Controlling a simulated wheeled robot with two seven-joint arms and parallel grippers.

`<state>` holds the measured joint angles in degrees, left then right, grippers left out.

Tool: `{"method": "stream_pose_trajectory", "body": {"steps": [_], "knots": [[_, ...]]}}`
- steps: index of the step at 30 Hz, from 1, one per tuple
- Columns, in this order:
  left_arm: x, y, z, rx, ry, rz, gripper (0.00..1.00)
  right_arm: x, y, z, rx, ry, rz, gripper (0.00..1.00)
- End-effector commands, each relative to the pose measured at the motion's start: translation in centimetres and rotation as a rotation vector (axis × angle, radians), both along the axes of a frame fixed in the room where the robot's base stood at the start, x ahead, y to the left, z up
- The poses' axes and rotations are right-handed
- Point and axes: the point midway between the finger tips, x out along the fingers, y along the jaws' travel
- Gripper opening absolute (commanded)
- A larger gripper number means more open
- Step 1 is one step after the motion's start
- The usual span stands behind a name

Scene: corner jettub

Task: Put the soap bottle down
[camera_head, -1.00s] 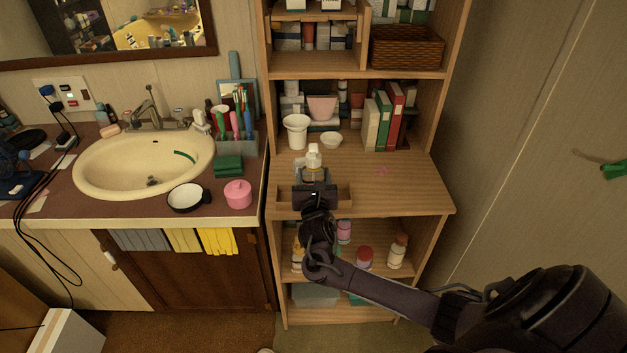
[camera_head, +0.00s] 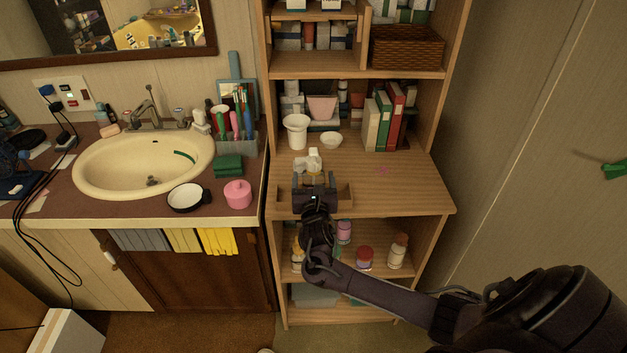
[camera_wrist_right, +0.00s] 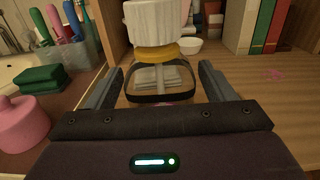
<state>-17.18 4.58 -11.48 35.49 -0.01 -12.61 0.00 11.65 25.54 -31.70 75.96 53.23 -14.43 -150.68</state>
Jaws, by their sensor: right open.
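The soap bottle (camera_head: 314,161) shows its pale top just beyond my right gripper in the head view. The gripper hides most of its body there. In the right wrist view the bottle (camera_wrist_right: 160,80) is clear, with a yellow band, a pale label and a ridged white top. It looks upright. My right gripper (camera_wrist_right: 160,84) is open, with one finger on each side of the bottle and narrow gaps visible. It also shows in the head view (camera_head: 314,178), over the shelf board's front. The bottle's base contact is hidden. My left gripper is not in view.
A shallow wooden tray (camera_head: 343,196) lies at the shelf's front edge, partly behind my gripper. A white cup (camera_head: 296,132), a small bowl (camera_head: 331,140) and upright books (camera_head: 385,120) stand further back. The shelf board is mostly clear to the right. A pink jar (camera_head: 238,194) stands on the sink counter.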

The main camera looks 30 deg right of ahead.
Motion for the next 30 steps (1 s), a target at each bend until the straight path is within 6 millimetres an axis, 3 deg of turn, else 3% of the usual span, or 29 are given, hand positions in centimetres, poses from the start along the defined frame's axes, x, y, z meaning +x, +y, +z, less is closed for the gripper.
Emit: {"method": "stream_pose_trajectory", "body": {"steps": [5, 18, 30], "knots": [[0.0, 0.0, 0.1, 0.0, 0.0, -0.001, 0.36, -1.7, 1.1, 0.1, 0.001, 0.001, 0.003, 0.76], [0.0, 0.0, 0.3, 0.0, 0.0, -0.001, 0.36, -9.1, 5.6, 0.1, 0.001, -0.001, 0.001, 0.76], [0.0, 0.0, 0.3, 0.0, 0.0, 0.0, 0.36, -10.2, 6.3, 0.2, 0.001, -0.001, 0.0, 0.76]]}}
